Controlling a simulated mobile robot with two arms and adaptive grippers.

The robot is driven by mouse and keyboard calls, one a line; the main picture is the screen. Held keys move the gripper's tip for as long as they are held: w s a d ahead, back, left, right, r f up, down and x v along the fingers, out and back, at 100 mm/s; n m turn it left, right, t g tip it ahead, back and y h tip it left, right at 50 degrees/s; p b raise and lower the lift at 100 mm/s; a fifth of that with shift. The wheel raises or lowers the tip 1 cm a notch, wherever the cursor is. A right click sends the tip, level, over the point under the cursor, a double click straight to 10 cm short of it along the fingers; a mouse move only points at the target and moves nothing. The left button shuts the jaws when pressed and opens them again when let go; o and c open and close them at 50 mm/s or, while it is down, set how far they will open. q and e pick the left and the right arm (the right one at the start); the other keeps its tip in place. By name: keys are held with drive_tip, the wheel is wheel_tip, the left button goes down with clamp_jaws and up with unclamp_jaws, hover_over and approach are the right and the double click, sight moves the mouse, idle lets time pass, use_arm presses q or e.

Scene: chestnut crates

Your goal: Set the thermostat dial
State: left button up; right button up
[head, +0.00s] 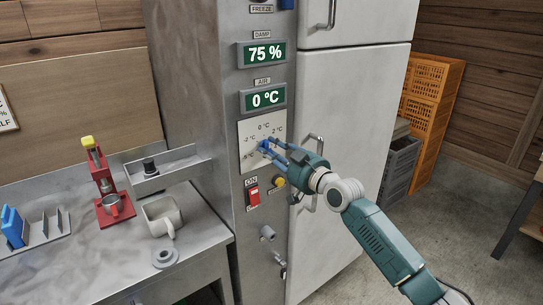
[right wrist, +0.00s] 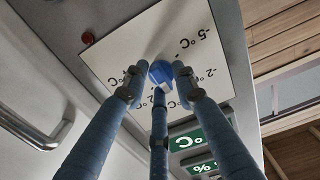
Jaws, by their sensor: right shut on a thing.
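The thermostat dial (head: 263,146) is a small blue knob on a white scale plate (head: 247,130) on the front of the grey steel cabinet. The plate has printed °C marks, with 0 °C at the top, -2 °C on the left and 2 °C on the right. My right gripper (head: 269,148) is shut on the dial, its fingers reaching in from the right. In the right wrist view, the fingers close around the blue dial (right wrist: 160,71). They partly hide the scale, and where the pointer sits is hard to tell. My left gripper is not in view.
Above the plate, the AIR display (head: 264,99) reads 0 °C and the DAMP display (head: 262,53) reads 75 %. A red switch (head: 253,193) and a yellow button (head: 279,182) sit just below. Door handles (head: 318,145) stick out close by on the right.

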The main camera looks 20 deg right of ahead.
drive_tip(key=shift+d+r, duration=0.2)
drive_tip(key=shift+d, duration=0.05)
drive_tip(key=o, duration=0.9)
drive_tip(key=shift+o, duration=0.3)
drive_tip(key=shift+w+d+f, duration=0.1)
drive_tip(key=v, duration=1.2)
